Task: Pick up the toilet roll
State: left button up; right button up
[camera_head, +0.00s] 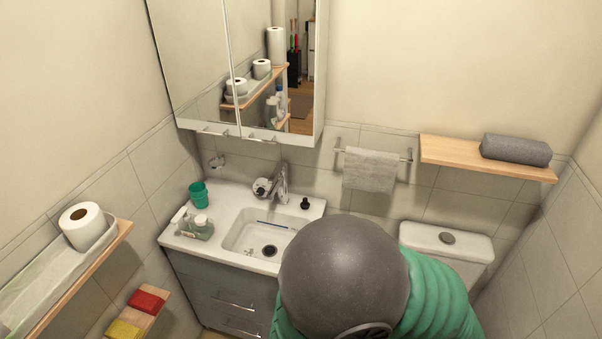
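A white toilet roll (87,226) stands upright at the far end of a pale long tray (40,286) on the wooden shelf (105,262) at the left wall. Its dark core hole faces up. The mirror shows reflected white rolls on a shelf, one in a tray. Neither my left nor my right gripper is in view, so I cannot see where they are relative to the roll.
A lower shelf holds red (147,301) and yellow (124,330) items. The washbasin (238,230) carries a green cup (198,194) and small bottles. A towel (370,170) hangs on a rail. A wooden shelf (455,153) holds a grey rolled towel (516,150). The toilet (425,237) is partly hidden.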

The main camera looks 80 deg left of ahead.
aim_at(84, 223)
jog(key=u, duration=4.1)
jog(key=z, duration=4.85)
jog(key=j+u, duration=0.1)
jog(key=u, duration=4.65)
